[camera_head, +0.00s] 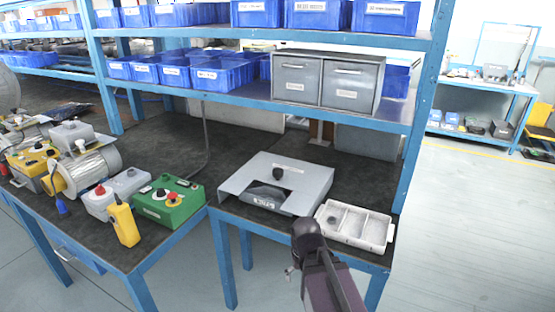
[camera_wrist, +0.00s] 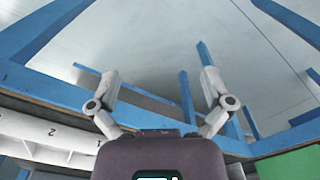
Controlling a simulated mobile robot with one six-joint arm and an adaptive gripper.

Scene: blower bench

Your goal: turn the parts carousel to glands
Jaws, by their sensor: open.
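The parts carousel looks to be the grey sheet-metal housing (camera_head: 305,180) on the bench in the head view. A black knob (camera_head: 278,173) stands on its top. A dark curved part with a small white label (camera_head: 265,201) shows in its front opening; I cannot read the label. My gripper (camera_wrist: 160,85) is open and empty in the wrist view, its two fingers spread over the floor and blue bench frame. In the head view my arm is in front of the bench edge, right of and nearer than the housing, apart from the knob. The fingertips are unclear there.
A white compartment tray (camera_head: 326,219) sits right of the housing, close behind my arm. A green control box (camera_head: 169,201) and a yellow pendant (camera_head: 124,223) lie to the left. A blue shelf (camera_head: 240,93) with a grey drawer cabinet (camera_head: 325,79) overhangs the bench back. Floor at right is open.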

